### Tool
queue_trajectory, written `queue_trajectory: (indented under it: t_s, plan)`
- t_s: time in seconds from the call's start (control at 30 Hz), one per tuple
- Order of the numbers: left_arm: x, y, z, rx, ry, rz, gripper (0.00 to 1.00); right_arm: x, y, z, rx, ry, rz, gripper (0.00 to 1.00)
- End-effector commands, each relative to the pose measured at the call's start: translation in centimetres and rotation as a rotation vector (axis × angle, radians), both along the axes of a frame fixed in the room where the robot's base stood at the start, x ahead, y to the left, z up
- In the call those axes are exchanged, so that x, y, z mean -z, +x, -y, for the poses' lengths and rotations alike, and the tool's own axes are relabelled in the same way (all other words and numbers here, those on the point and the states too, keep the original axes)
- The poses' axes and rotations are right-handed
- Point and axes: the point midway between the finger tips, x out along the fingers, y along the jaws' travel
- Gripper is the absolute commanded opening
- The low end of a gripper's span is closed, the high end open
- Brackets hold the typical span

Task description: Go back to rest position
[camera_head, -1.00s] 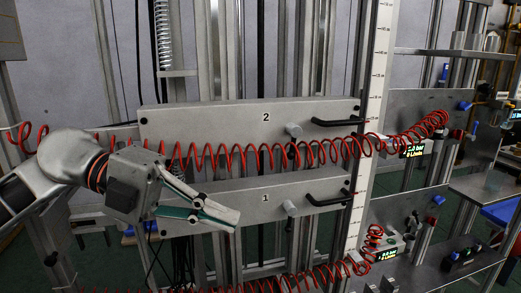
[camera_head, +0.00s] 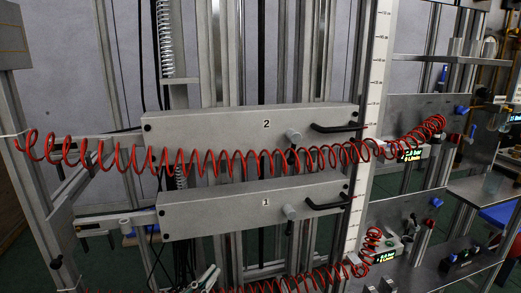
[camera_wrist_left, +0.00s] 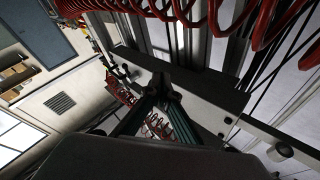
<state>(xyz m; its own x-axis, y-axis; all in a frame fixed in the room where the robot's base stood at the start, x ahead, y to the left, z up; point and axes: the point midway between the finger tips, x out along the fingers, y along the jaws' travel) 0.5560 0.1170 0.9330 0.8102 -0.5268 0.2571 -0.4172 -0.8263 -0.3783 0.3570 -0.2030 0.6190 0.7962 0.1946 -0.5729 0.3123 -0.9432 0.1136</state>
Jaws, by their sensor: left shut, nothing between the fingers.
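My left gripper (camera_head: 208,275) shows only as its fingertips at the bottom edge of the head view, left of the middle. The rest of it and its arm are out of that picture. In the left wrist view, the two green-edged fingers of the left gripper (camera_wrist_left: 161,82) come together at their tips, with nothing held. The tips show in front of a grey box-like part. My right gripper is in neither view.
Grey drawer boxes marked 2 (camera_head: 225,121) and 1 (camera_head: 238,202) have black handles. A red coiled hose (camera_head: 230,165) hangs across the front of box 2. Another red coil (camera_head: 315,279) runs along the bottom, close to my fingertips. A scale post (camera_head: 372,90) stands right of the boxes.

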Motion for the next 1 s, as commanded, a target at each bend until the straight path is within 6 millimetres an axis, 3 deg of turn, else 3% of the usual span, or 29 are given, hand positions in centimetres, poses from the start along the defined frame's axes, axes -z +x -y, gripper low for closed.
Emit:
queue_trajectory:
  t_s: [0.03, 0.1, 0.17, 0.3, 0.4, 0.5, 0.7, 1.0]
  plan:
    - [3.6, -0.9, -1.0, -0.052, -0.007, -0.097, 0.0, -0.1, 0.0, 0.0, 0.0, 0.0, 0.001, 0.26]
    - [8.1, -2.2, -2.4, -0.117, -0.002, -0.216, 0.0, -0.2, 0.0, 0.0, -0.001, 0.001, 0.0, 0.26]
    - [11.8, -3.7, -3.5, -0.165, 0.004, -0.317, 0.0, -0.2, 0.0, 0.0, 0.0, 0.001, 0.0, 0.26]
    - [19.9, -8.6, -5.7, -0.257, 0.031, -0.543, 0.0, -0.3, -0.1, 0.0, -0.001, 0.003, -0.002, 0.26]
    - [24.5, -12.6, -6.9, -0.303, 0.053, -0.685, 0.0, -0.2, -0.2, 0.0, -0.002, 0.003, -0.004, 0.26]
    - [27.9, -16.2, -7.7, -0.332, 0.072, -0.797, 0.0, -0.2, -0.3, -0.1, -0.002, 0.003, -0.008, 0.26]
    - [31.0, -20.1, -8.5, -0.357, 0.092, -0.908, 0.0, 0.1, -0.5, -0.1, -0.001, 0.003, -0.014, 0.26]
    - [31.1, -20.3, -8.5, -0.358, 0.095, -0.915, 0.0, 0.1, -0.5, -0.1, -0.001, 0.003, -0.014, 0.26]
